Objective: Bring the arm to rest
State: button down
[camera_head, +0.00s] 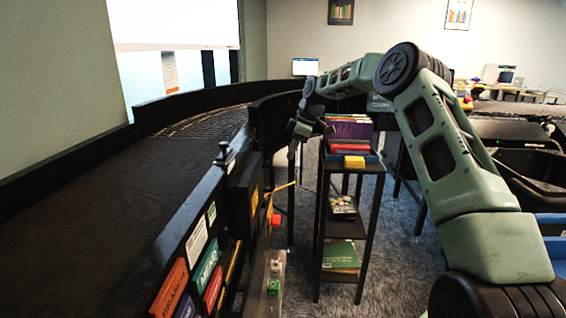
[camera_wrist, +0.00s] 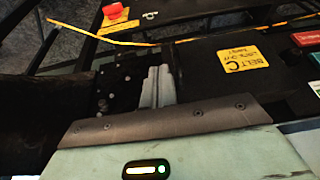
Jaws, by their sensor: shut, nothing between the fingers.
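My arm reaches forward from the lower right of the head view, bends at a high elbow and hangs down at its far end. My gripper (camera_head: 292,153) is at that end, beside the inner edge of the curved black conveyor (camera_head: 110,195) and left of a small shelf stand. In the wrist view my gripper (camera_wrist: 158,88) shows as grey fingers close together, with nothing held. Behind the fingers is a dark box with a yellow belt label (camera_wrist: 243,59).
The black shelf stand (camera_head: 345,245) holds books and a blue tray with a yellow block (camera_head: 354,162). A red button (camera_wrist: 115,11) and a yellow cable (camera_wrist: 90,36) are near the gripper. Black bins stand at the right. Carpet shows between conveyor and stand.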

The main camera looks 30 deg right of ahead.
jog(key=s+a+m+h, duration=0.3)
jog(key=s+a+m, duration=0.1)
jog(key=s+a, duration=0.85)
jog(key=s+a+f+m, duration=0.2)
jog(key=s+a+m, duration=0.1)
jog(key=s, duration=0.8)
jog(key=s+a+f+m, duration=0.15)
jog(key=s+m, duration=0.25)
jog(key=s, duration=0.7)
jog(key=s+a+r+n+g, duration=0.1)
jog(key=s+a+n, duration=0.3)
jog(key=a, duration=0.5)
jog(key=s+a+r+n+g, duration=0.1)
jog(key=s+a+n, duration=0.3)
jog(key=s+a, duration=0.4)
jog(key=shift+s+a+r+g, duration=0.2)
jog(key=shift+s+a+g, duration=0.15)
jog(key=shift+a, duration=0.5)
